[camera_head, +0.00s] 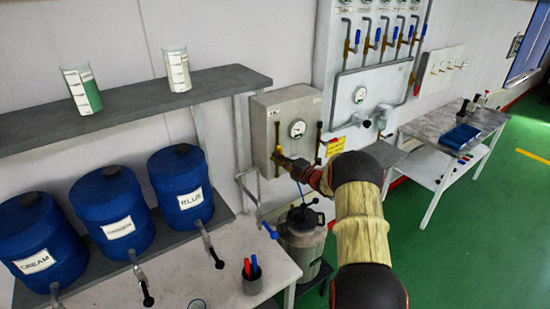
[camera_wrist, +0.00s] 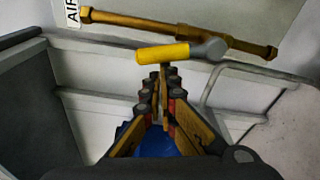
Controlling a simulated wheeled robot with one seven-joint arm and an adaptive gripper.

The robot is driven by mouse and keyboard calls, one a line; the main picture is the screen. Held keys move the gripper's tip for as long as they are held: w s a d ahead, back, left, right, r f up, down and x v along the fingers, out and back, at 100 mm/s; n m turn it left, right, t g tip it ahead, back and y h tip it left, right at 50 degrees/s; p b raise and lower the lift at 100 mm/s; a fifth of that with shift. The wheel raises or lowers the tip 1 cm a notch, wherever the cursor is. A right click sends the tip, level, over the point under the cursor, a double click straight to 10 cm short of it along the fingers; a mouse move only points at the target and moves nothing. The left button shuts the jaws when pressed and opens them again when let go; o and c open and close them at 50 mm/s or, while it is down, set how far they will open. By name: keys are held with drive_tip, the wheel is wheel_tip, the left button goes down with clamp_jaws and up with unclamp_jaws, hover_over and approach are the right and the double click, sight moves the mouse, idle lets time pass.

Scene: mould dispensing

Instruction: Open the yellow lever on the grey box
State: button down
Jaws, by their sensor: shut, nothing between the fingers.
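The grey box (camera_head: 305,108) hangs on the wall, with a round gauge on its front and brass fittings at its sides. The yellow lever (camera_wrist: 163,54) shows in the wrist view as a yellow grip on a grey stem, lying across the picture in front of a brass pipe (camera_wrist: 180,27). My gripper (camera_wrist: 163,72) is shut and empty, its fingertips close to the underside of the yellow grip in the picture. I cannot tell if they touch. In the head view, my gripper (camera_head: 279,156) is at the box's lower left, and the lever is hard to make out there.
A metal pot (camera_head: 303,242) stands below the box. Blue barrels (camera_head: 181,188) stand at the left, by a white table (camera_head: 190,275) with a pen cup (camera_head: 252,277). A valve panel (camera_head: 342,60) is right of the box. Green floor (camera_head: 475,235) is clear at the right.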

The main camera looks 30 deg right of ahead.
drive_tip(key=shift+d+r+m+p, duration=0.45)
drive_tip(key=shift+d+r+m, duration=0.15)
drive_tip(key=shift+d+m, duration=0.25)
drive_tip(key=shift+d, duration=0.1)
